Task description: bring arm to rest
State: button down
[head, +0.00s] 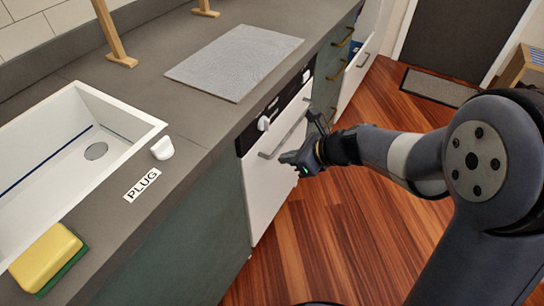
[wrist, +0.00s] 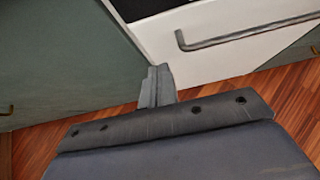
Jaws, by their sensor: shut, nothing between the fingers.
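My gripper (head: 291,160) is at the end of my arm, which reaches in from the right in the head view. It is shut and empty. It hangs in front of the white dishwasher door, near its handle (head: 284,139); I cannot tell whether it touches the door. In the wrist view the shut gripper fingers (wrist: 157,88) point toward the cabinet fronts, with the door handle (wrist: 240,37) beyond and to the right.
A counter holds a white sink (head: 150,118), a white plug (head: 162,148), a yellow sponge (head: 46,258) and a grey mat (head: 235,62). Wood floor (head: 340,235) lies clear below my arm. A doormat (head: 437,88) lies at the back.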

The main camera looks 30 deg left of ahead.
jog(key=shift+v, duration=1.6)
jog(key=b, duration=0.2)
send_near(251, 162)
notch_tip(251, 162, down, 3)
jog(key=shift+w+a+r, duration=0.1)
jog(key=shift+w+a, duration=0.05)
jog(key=shift+a, duration=0.65)
jog(key=shift+w+a, duration=0.15)
jog(key=shift+a, duration=0.65)
jog(key=shift+s+d, duration=0.1)
